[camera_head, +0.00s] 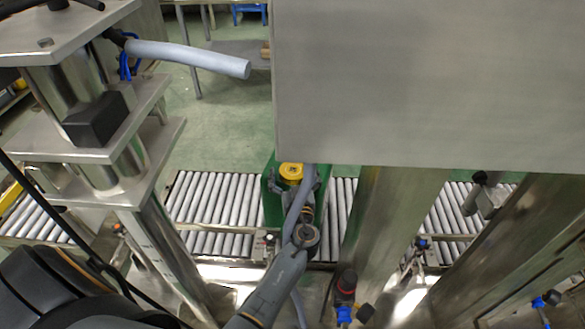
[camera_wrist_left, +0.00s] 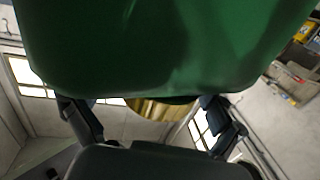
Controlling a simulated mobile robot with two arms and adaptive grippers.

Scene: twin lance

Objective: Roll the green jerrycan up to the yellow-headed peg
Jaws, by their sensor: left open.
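The green jerrycan (camera_head: 269,192) stands on the roller conveyor in the head view, partly covered by my left arm. A round yellow piece (camera_head: 291,171) shows at its top; I cannot tell whether it is the can's cap or the peg's head. My left gripper (camera_head: 301,190) is at the near side of the can, partly hidden by my own wrist and a grey hose. In the left wrist view the can (camera_wrist_left: 165,45) fills the top, just beyond the spread fingers of my left gripper (camera_wrist_left: 150,118). No yellow-headed peg can be told for sure. My right gripper is not in view.
The roller conveyor (camera_head: 205,200) runs left to right. A large grey metal panel (camera_head: 430,80) hides the upper right. A steel column with plates (camera_head: 100,135) stands at left, with a grey tube (camera_head: 190,56). Steel posts (camera_head: 390,225) cross the conveyor at right.

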